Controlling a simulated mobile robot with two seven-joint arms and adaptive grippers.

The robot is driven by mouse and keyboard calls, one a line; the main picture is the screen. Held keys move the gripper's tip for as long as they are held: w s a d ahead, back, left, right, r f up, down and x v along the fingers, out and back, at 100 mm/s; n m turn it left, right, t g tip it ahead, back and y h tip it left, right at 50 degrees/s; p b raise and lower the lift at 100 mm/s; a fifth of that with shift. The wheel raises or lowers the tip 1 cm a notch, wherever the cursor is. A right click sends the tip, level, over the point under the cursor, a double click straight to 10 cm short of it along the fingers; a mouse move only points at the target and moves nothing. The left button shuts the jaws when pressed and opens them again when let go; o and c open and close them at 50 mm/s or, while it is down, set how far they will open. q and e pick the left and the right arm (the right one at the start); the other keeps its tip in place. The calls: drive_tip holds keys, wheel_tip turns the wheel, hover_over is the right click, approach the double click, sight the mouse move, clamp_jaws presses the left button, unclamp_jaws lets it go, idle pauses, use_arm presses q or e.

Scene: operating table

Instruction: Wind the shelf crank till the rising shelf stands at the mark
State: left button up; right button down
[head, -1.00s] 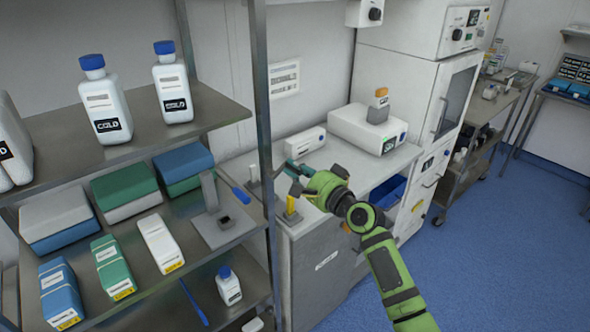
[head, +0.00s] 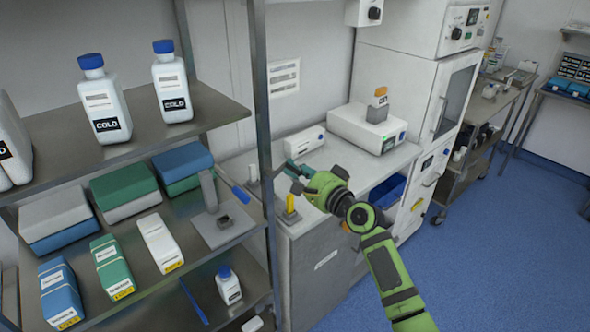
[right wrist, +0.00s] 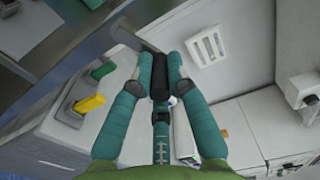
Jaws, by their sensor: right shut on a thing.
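My right gripper (head: 291,172) reaches in from the lower right, just beside the shelf unit's right post. In the right wrist view my right gripper (right wrist: 160,62) has its teal fingers shut around a dark cylindrical handle (right wrist: 160,80), which looks like the crank's grip. In the head view the crank is mostly hidden by the gripper and the post. Metal shelves (head: 215,103) stand at the left. I cannot tell which shelf rises, and I make out no mark. My left gripper is not in view.
Cold-labelled bottles (head: 101,100) and several boxes (head: 124,190) fill the shelves. A grey stand (head: 213,228) sits on the middle shelf. Yellow (head: 290,205) and green (right wrist: 103,70) levers stand near the counter's edge. Blue floor (head: 490,240) is clear at right.

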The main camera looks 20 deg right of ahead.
drive_tip(key=shift+d+f+m, duration=0.15)
drive_tip(key=shift+f+m, duration=0.25)
drive_tip(key=shift+f, duration=0.2)
drive_tip(key=c, duration=1.2)
unclamp_jaws()
drive_tip(key=shift+d+r, duration=0.1)
drive_tip(key=shift+d, duration=0.05)
drive_tip(key=shift+s+r, duration=0.1)
drive_tip(key=shift+s, duration=0.3)
drive_tip(key=v, duration=1.1)
drive_tip(key=shift+d, duration=0.15)
